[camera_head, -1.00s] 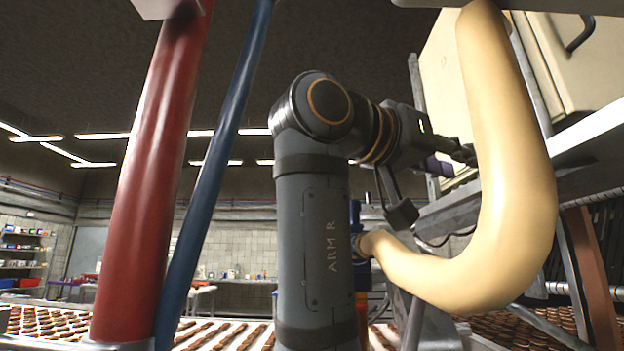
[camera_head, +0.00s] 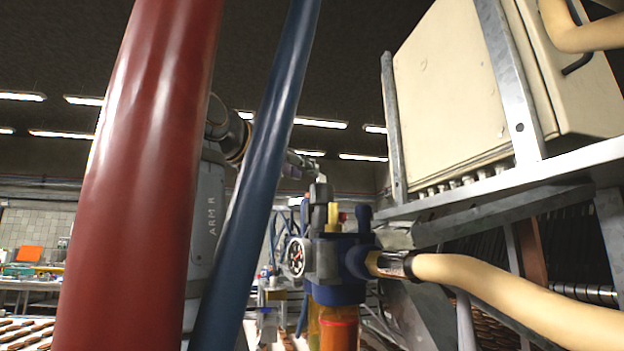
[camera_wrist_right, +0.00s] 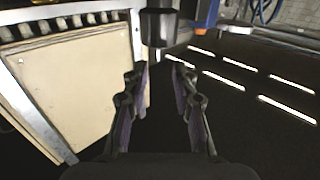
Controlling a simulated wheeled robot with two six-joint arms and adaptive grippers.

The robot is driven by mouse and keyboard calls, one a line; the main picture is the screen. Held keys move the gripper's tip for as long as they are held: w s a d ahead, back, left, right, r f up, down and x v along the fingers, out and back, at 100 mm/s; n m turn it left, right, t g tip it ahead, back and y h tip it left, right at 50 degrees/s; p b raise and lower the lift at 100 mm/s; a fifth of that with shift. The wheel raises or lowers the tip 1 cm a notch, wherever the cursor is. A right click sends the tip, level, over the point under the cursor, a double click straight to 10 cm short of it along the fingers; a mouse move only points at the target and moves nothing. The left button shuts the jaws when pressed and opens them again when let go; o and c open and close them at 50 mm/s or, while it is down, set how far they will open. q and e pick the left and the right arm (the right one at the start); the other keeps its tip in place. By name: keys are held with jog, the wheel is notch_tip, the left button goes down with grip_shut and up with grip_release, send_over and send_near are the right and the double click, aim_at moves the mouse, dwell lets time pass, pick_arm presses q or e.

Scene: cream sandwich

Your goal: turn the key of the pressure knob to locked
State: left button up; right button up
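A blue regulator (camera_head: 338,288) with a round gauge (camera_head: 296,257) stands at the middle of the head view. A dark grey knob (camera_head: 320,195) rises from its top, with yellow and red parts beside it; I cannot make out the key or its position. My right gripper (camera_head: 312,164) is partly hidden behind the blue pipe, close above the knob. In the right wrist view my right gripper (camera_wrist_right: 163,66) is open, its purple-padded fingers apart with nothing between them. A dark cylinder (camera_wrist_right: 158,28), apparently the knob, lies just beyond the fingertips. My left gripper is out of view.
A red pipe (camera_head: 140,180) and a blue pipe (camera_head: 257,180) cross the left of the head view. A cream hose (camera_head: 500,285) joins the regulator from the right. A cream cabinet (camera_head: 470,90) stands on a metal frame at upper right.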

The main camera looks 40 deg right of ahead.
aim_at(318, 184)
jog(key=x, duration=0.6)
jog(key=shift+s, duration=0.2)
jog(key=shift+w+d, duration=0.15)
grip_shut()
